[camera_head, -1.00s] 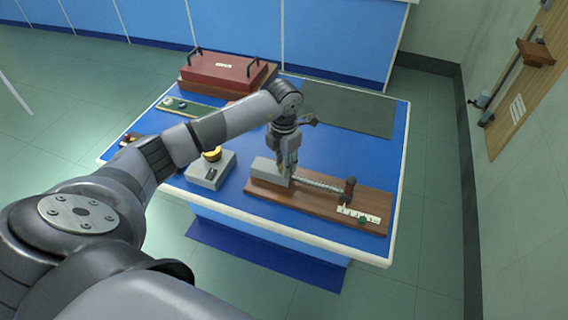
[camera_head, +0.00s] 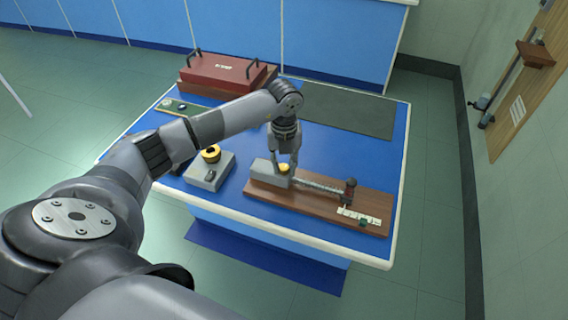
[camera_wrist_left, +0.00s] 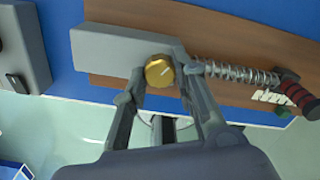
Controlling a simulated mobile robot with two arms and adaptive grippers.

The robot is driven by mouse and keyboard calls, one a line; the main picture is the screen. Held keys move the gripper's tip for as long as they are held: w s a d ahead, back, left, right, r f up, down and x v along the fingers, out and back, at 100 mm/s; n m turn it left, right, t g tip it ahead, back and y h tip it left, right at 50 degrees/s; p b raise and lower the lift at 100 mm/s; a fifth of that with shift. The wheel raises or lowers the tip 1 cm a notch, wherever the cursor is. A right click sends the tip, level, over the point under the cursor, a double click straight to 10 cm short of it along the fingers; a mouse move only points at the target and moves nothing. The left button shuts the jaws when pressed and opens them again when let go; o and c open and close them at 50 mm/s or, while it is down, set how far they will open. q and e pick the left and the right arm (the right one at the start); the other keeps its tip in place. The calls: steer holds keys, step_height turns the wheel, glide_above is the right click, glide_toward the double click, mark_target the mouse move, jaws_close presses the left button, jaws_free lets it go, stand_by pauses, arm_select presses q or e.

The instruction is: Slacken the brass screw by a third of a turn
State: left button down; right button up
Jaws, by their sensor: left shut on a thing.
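The brass screw (camera_head: 285,168) is a round gold head on top of the grey block (camera_head: 264,168) at the left end of a wooden board. In the left wrist view the brass screw (camera_wrist_left: 159,72) shows a short pale mark on its face. My left gripper (camera_head: 284,163) points down over the block and is shut on the screw, with one finger on each side of it. In the left wrist view the left gripper (camera_wrist_left: 160,83) hides part of the screw's rim. My right gripper is in neither view.
A spring-wrapped rod (camera_head: 318,184) runs from the block to a red-and-black handle (camera_head: 349,188) on the wooden board (camera_head: 290,197). A red case (camera_head: 222,72) and dark mat (camera_head: 350,110) lie behind.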

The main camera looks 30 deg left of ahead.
mark_target(284, 167)
arm_select(q)
steer(key=n, duration=0.6)
steer(key=shift+w+n+p, duration=0.1)
steer(key=shift+n+p, duration=0.2)
stand_by(0.5)
steer(key=c, duration=1.3)
jaws_free()
step_height(284, 167, up, 12)
